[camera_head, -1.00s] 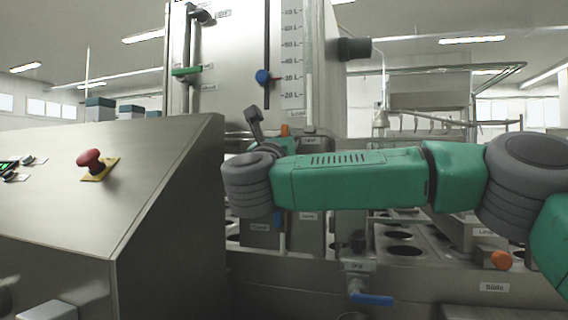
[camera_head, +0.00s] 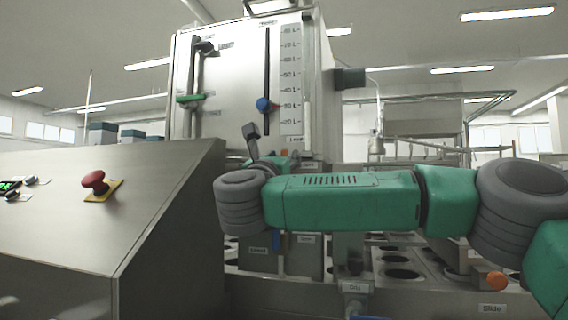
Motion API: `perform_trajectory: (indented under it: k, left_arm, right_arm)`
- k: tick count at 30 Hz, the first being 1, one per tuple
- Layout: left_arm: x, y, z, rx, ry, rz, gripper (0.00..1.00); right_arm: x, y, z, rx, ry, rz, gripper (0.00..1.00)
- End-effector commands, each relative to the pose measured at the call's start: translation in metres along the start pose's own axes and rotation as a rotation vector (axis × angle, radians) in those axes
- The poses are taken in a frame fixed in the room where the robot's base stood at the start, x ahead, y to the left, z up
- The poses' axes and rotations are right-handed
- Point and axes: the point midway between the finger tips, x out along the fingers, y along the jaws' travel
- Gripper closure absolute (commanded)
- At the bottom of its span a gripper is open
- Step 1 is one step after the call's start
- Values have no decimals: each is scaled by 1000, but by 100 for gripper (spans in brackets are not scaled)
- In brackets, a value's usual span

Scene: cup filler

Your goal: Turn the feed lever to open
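A tall steel tank unit (camera_head: 230,115) stands behind the machine's housing. On its left side is a pipe with a green handle (camera_head: 191,98) lying roughly level, with small labels above and below that are too small to read. A blue knob (camera_head: 263,104) sits on a vertical slot beside a level scale. I cannot tell for sure which is the feed lever. My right arm reaches in from the right. A dark part of my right gripper (camera_head: 251,138) points up beyond the grey wrist, below the blue knob and apart from the green handle. Its opening is hidden. My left gripper is out of view.
A sloped steel console (camera_head: 150,190) with a red button (camera_head: 95,181) fills the left front. A deck with round holes (camera_head: 400,273) and an orange knob (camera_head: 497,281) lie below and right of my arm. A blue handle (camera_head: 368,317) shows at the bottom edge.

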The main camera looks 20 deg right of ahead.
Motion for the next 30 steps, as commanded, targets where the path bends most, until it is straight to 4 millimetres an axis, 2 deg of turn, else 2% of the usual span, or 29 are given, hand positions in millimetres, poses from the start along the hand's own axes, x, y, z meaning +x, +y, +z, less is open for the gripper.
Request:
perform_trajectory:
  k: [4,8,11,21,27,30]
  left_arm:
    - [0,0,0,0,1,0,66]
    - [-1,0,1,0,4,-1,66]
    - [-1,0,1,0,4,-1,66]
    - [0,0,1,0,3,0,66]
    - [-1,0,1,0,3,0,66]
    - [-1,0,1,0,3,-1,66]
  right_arm:
    - [4,-2,-5,-3,6,-3,66]
    - [-2,-2,-5,-2,6,-3,66]
    - [-17,-1,-4,-4,5,-1,66]
    - [-90,4,-3,-5,4,3,66]
    - [-115,4,-4,-6,3,2,66]
    - [-120,3,-4,-5,4,0,66]
